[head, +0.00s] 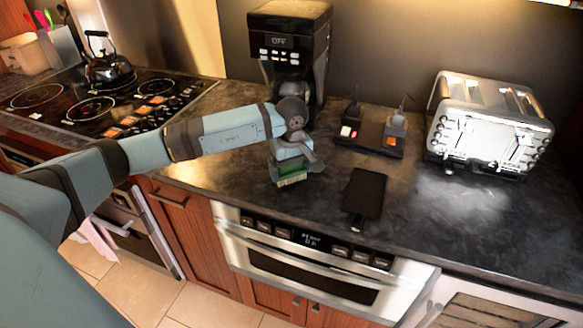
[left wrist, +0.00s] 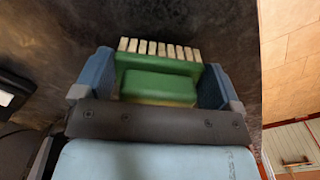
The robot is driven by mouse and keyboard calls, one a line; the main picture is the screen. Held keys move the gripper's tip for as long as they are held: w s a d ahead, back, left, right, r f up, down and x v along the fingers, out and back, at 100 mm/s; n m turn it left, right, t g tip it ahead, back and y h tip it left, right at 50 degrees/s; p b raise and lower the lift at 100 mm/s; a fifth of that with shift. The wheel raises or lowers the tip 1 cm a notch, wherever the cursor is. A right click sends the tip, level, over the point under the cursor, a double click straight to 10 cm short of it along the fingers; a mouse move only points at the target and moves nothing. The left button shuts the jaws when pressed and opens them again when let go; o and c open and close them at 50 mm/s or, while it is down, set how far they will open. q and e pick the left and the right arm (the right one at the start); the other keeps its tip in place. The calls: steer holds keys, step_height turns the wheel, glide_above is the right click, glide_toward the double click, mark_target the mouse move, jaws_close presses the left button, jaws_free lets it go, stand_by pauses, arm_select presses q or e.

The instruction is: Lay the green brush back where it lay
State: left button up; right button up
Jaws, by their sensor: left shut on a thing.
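The green brush (head: 291,174) is in my left gripper (head: 289,168), low over the dark countertop (head: 228,145) in front of the coffee maker. In the left wrist view the green brush (left wrist: 158,84) sits between the two blue fingers of my left gripper (left wrist: 157,78), with its pale bristles toward the top of the picture. The gripper is shut on it. I cannot tell whether the brush touches the counter. My right gripper is in neither view.
A black coffee maker (head: 290,45) stands behind the gripper. To the right are a black tray (head: 370,140) with small items, a dark flat board (head: 364,196) and a silver toaster (head: 487,122). The stove (head: 105,105) with a kettle (head: 108,68) is left. A microwave drawer (head: 300,265) is below the counter edge.

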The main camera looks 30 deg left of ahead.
arm_select(q)
steer(key=shift+f, duration=0.4)
steer(key=o, duration=0.8)
step_height(320, 180, up, 14)
steer(key=shift+f+b, duration=0.1)
steer(key=shift+b, duration=0.4)
